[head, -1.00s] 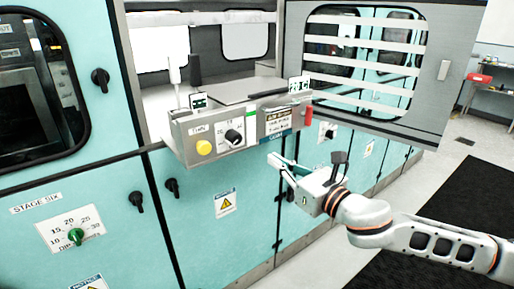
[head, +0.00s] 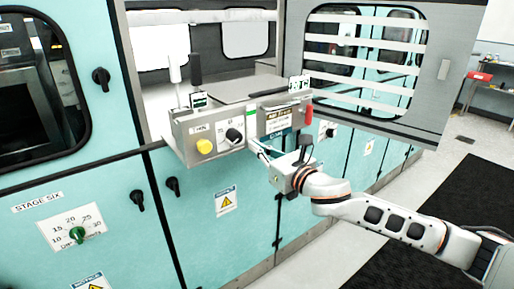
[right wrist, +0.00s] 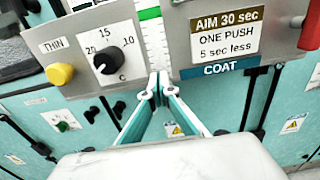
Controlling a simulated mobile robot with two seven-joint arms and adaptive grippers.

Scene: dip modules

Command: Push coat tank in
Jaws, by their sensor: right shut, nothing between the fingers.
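The coat tank's steel front (head: 295,114), labelled COAT below "ONE PUSH", stands out from the teal machine. It fills the right wrist view's upper right (right wrist: 182,50). The thin tank's front (head: 186,141), with a yellow knob and a black dial, is left of it; it also shows in the right wrist view (right wrist: 83,27). My right gripper (head: 256,147) is shut and empty, its tips near the lower edges of the two fronts. In the right wrist view its tips (right wrist: 158,87) overlap the scale strip between them; I cannot tell if they touch. My left gripper is not in view.
A white scale strip (right wrist: 154,43) with a green mark runs between the fronts. A red handle (head: 309,112) is at the coat front's right end. Black knobs (head: 137,199) stick out of the teal doors.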

